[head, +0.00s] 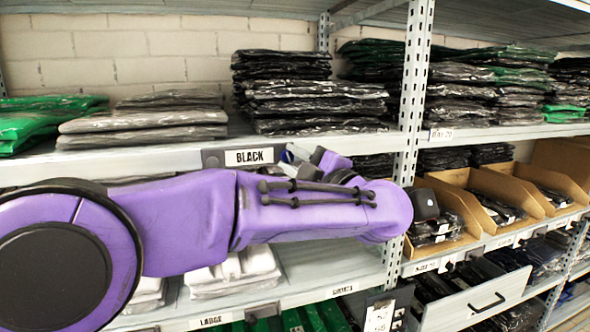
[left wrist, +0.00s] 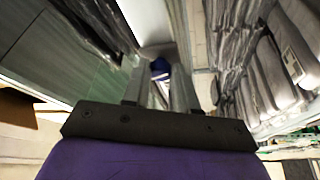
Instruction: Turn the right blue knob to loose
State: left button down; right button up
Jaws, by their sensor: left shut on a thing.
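In the left wrist view, a small dark blue knob (left wrist: 161,66) sits at the fingertips of my left gripper (left wrist: 161,80). The two grey fingers are close on either side of it, and the gripper is shut on it. In the head view, my purple left arm crosses in front of the shelves. The left gripper (head: 292,152) shows only in part behind the forearm, under the upper shelf near the BLACK label. A bit of blue (head: 284,156) shows there, mostly hidden. The knob's turn position cannot be read. My right gripper is not in view.
The upper shelf (head: 130,160) bears stacks of bagged black clothes (head: 300,100) and grey clothes (head: 150,118). A perforated metal upright (head: 414,90) stands right of centre. Open cardboard bins (head: 455,205) and a drawer (head: 480,300) are to its right. The arm hides much of the middle shelf.

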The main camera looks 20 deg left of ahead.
pick_arm(q)
jog(key=n+g+b, duration=0.1)
jog(key=n, duration=0.3)
jog(key=shift+h+b, duration=0.35)
jog(key=shift+h, duration=0.05)
jog(key=n+g+h+b, duration=0.1)
jog(key=n, duration=0.2)
jog(key=shift+r, duration=0.2)
jog(key=n+h+b, duration=0.1)
jog(key=n+b, duration=0.1)
jog(key=n, duration=0.1)
jog(key=shift+r+g+h, duration=0.1)
jog(key=shift+g+h, duration=0.2)
jog(key=shift+a+r+n+h+b, duration=0.1)
jog(key=shift+r+n+h+b, duration=0.1)
jog(key=shift+n+h+b, duration=0.65)
jog(key=shift+n, duration=0.55)
jog(key=c, duration=0.9)
grip_release()
jog(key=shift+s, duration=0.1)
